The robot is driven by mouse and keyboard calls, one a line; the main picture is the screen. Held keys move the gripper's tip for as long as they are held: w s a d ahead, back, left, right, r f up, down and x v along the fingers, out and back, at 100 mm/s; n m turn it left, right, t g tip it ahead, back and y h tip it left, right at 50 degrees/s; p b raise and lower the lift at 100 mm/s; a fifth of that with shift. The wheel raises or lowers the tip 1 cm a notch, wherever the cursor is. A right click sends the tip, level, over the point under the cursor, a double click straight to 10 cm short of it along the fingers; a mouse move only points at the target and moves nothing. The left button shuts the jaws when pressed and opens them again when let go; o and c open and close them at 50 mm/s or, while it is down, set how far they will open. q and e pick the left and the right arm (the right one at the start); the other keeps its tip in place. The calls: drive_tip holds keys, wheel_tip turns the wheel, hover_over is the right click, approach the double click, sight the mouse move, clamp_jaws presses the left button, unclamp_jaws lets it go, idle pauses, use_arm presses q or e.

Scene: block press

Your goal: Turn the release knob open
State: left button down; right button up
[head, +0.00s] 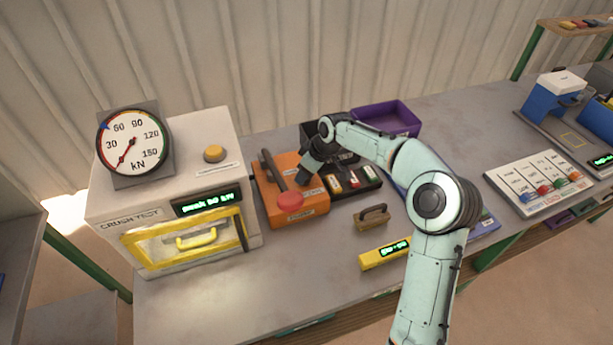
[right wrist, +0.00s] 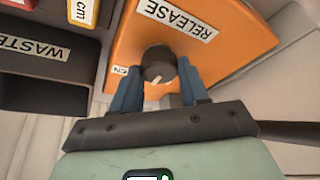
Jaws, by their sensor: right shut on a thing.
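The release knob (right wrist: 158,62) is a dark round knob on the orange box (right wrist: 128,40), beside a white label reading RELEASE (right wrist: 176,17). A short pale mark shows on the knob's near side. My right gripper (right wrist: 157,77) is shut on the knob, with one blue finger on each side of it. A small label left of the knob is partly hidden by a finger. In the head view the orange box (head: 312,205) stands on the bench, and my right gripper (head: 306,168) covers the knob there. My left gripper is not in view.
The box carries a red button (head: 290,201) and a dark lever (head: 273,170). The crush-test press (head: 165,215), its yellow-framed door (head: 185,241) lowered over the front, stands left. A block tray (head: 368,184), purple bin (head: 398,116) and wooden-handled block (head: 373,219) lie right.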

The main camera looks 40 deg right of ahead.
drive_tip(key=m+h+b, duration=0.1)
drive_tip(key=m, duration=0.2)
drive_tip(key=shift+a+m, duration=0.15)
drive_tip(key=shift+m, duration=0.15)
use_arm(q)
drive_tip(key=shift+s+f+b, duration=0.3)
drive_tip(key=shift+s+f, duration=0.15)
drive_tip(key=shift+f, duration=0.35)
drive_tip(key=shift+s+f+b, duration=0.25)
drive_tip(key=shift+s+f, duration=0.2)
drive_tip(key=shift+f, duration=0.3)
use_arm(e)
drive_tip(key=shift+m+h, duration=0.7)
drive_tip(key=shift+m, duration=0.5)
drive_tip(key=o, duration=1)
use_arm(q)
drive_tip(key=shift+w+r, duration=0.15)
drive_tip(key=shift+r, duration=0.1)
use_arm(e)
drive_tip(key=v, duration=1.3)
drive_tip(key=shift+s+r, duration=0.1)
drive_tip(key=shift+r, duration=0.1)
